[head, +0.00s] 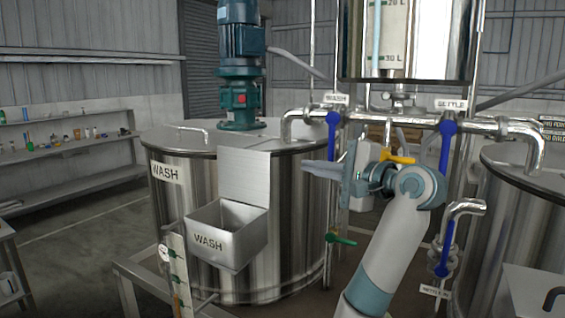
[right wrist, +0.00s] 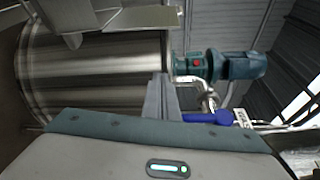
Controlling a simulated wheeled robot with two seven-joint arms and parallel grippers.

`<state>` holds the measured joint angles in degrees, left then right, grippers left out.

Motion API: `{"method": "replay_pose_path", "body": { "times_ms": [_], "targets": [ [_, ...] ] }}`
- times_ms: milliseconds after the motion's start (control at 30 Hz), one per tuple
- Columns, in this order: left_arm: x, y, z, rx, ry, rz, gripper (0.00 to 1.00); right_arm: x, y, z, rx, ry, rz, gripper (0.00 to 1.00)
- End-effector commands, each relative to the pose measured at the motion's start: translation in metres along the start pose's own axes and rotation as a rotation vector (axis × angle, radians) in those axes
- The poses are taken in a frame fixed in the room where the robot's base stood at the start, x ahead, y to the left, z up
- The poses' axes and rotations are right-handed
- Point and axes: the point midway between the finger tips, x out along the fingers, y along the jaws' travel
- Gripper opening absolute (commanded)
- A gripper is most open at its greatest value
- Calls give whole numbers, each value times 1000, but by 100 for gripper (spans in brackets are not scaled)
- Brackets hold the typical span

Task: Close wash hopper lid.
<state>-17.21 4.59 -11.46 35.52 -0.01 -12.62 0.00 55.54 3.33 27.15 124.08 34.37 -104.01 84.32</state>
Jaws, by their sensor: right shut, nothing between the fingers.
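The wash hopper (head: 222,243) is an open metal box labelled WASH on the front of the wash tank (head: 290,215). Its lid (head: 245,177) stands upright behind the opening, against the tank's side. In the right wrist view, turned sideways, the lid (right wrist: 140,18) and part of the hopper (right wrist: 62,14) show at the top edge. My right gripper (head: 308,168) is shut and empty, to the right of the lid and apart from it, pointing left near the tank's rim. Its fingers (right wrist: 160,98) also show in the right wrist view. My left gripper is out of view.
A pipe with blue-handled valves (head: 332,130) runs just above and behind my right gripper. A teal motor (head: 240,45) stands on the tank top. Another tank (head: 520,190) stands at right. Space before the hopper looks clear.

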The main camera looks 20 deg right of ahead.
Motion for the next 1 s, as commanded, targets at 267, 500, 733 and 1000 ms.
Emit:
{"method": "replay_pose_path", "body": {
  "times_ms": [267,500,733,1000],
  "targets": [
    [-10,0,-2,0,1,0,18,16,-2,1,3,-3,3,0],
    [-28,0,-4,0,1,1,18,51,-2,2,3,-3,5,0],
    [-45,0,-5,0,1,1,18,86,-2,1,3,-2,4,0],
    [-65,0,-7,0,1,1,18,94,-3,18,-1,-1,1,0]
  ]
}}
